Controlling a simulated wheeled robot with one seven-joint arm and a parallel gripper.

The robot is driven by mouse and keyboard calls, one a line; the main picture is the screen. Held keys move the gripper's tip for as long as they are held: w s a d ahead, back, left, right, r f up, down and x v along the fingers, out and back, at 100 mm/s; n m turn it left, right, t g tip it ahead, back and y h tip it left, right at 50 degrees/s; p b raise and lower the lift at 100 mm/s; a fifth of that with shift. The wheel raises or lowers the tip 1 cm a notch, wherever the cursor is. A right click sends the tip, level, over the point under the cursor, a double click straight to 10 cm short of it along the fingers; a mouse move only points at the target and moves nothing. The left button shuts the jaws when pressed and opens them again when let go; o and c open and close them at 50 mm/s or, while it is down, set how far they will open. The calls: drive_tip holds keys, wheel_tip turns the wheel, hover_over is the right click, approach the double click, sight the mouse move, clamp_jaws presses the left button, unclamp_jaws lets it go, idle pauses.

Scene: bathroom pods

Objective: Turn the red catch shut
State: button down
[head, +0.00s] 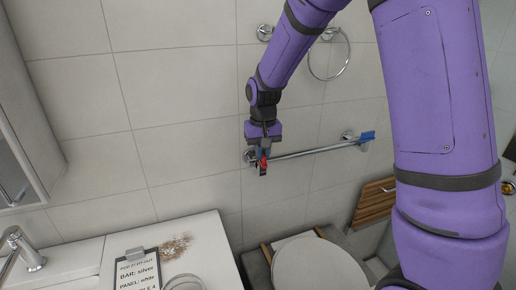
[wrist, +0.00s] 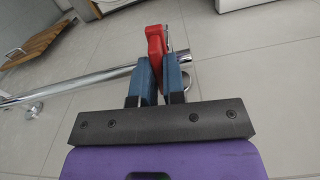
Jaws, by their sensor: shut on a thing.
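The red catch (head: 263,162) is at the left end of the silver bar (head: 312,151) on the tiled wall. My gripper (head: 264,155) reaches down to it from above. In the wrist view the red catch (wrist: 155,50) shows between the two blue fingers of my gripper (wrist: 160,62), which are shut on it. The silver bar (wrist: 80,82) runs to the left behind the fingers. The fingers hide part of the catch, and I cannot tell its exact turn.
A blue piece (head: 366,137) sits at the bar's right end. A towel ring (head: 328,58) hangs above. Below are a toilet (head: 315,265), a wooden panel (head: 373,203) and a counter with a clipboard (head: 138,272). The wall left of the bar is clear.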

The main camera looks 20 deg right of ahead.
drive_tip(key=shift+a+n, duration=0.1)
drive_tip(key=shift+n, duration=0.5)
drive_tip(key=shift+w, duration=0.1)
drive_tip(key=c, duration=1.2)
unclamp_jaws()
wheel_tip(320, 180, up, 11)
